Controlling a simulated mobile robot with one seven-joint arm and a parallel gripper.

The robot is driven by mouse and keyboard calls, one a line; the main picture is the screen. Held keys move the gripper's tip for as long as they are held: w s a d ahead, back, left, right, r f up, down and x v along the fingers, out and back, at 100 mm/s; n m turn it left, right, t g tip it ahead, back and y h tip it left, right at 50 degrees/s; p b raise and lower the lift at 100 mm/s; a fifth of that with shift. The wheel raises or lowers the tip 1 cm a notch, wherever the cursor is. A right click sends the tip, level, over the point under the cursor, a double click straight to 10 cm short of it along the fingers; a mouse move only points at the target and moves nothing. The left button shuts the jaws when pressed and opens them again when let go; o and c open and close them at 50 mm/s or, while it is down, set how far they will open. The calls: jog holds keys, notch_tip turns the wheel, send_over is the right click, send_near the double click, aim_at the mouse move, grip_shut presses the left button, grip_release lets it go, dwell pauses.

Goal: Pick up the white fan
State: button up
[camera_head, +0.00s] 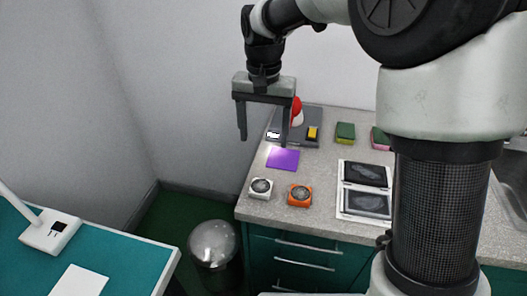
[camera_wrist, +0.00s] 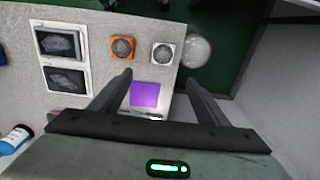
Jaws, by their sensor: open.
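The white fan (camera_head: 260,188) is a small square unit with a dark round centre. It lies flat near the left front corner of the grey counter, beside an orange fan (camera_head: 299,195) of like shape. In the wrist view the white fan (camera_wrist: 163,52) is near the counter edge, right of the orange fan (camera_wrist: 122,47). My gripper (camera_head: 264,138) is open and empty, its fingers pointing down above the counter's left back part. In the wrist view the gripper (camera_wrist: 160,84) has its fingers spread apart, with a purple square (camera_wrist: 145,94) seen between them. The white fan is apart from the fingers.
A white tray (camera_head: 340,212) with two dark panels lies right of the fans. A grey device with a red part (camera_head: 296,110) and sponges (camera_head: 345,132) stand behind. A round bin (camera_head: 213,243) is on the floor left of the counter. A teal table (camera_head: 130,258) is at lower left.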

jog(key=b, duration=0.1)
send_over(261, 185)
jog(key=f, duration=1.2)
jog(key=shift+w+d+f, duration=0.1)
jog(key=shift+d+f, duration=0.1)
jog(key=shift+d, duration=0.05)
jog(key=shift+a+f, duration=0.15)
jog(key=shift+f, duration=1.2)
jog(key=shift+a+f, duration=0.1)
jog(key=shift+f, duration=1.25)
jog(key=shift+c, duration=0.2)
jog(key=c, duration=1.1)
